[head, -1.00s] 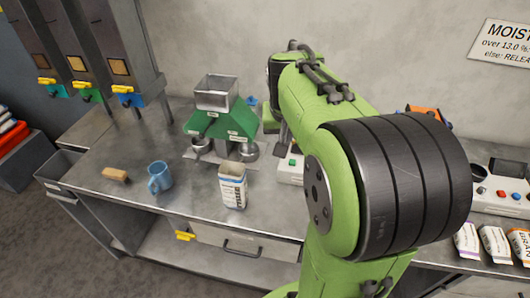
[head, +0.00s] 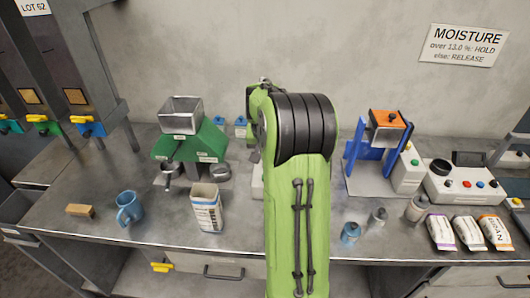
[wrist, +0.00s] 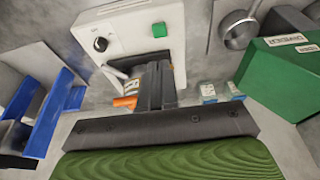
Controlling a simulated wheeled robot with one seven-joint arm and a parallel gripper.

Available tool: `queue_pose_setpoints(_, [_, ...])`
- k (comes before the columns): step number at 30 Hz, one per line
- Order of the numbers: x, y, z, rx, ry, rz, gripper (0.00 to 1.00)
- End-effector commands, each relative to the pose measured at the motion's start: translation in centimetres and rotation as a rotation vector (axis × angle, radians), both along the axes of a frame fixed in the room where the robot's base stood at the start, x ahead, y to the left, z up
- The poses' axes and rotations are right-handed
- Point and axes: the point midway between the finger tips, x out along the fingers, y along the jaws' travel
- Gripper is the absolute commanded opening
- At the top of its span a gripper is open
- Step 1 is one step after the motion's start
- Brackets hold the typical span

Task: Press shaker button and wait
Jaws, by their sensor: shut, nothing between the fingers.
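A white box (wrist: 125,45) with a black knob (wrist: 99,44) and a green button (wrist: 159,29) stands ahead of my gripper (wrist: 157,68) in the wrist view. My gripper is shut and empty, its tips near the box's edge and apart from the green button in the picture. I cannot tell if the tips touch the box. In the head view my arm hides my gripper and most of this box. A second unit, a blue frame with an orange top (head: 388,121), has a pale box (head: 407,168) with a green button beside it. No label shows which unit is the shaker.
A green machine with a hopper (head: 190,140), an open carton (head: 206,208), a blue mug (head: 129,208) and a brush (head: 80,210) are on the bench left of my arm.

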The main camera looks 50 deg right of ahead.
Motion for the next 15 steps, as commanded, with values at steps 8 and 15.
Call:
queue_pose_setpoints(8, [0.9,-1.1,-6.1,0.003,0.002,0.000,0.00])
queue_pose_setpoints(15, [0.9,-1.1,-8.8,0.000,-0.001,0.001,0.00])
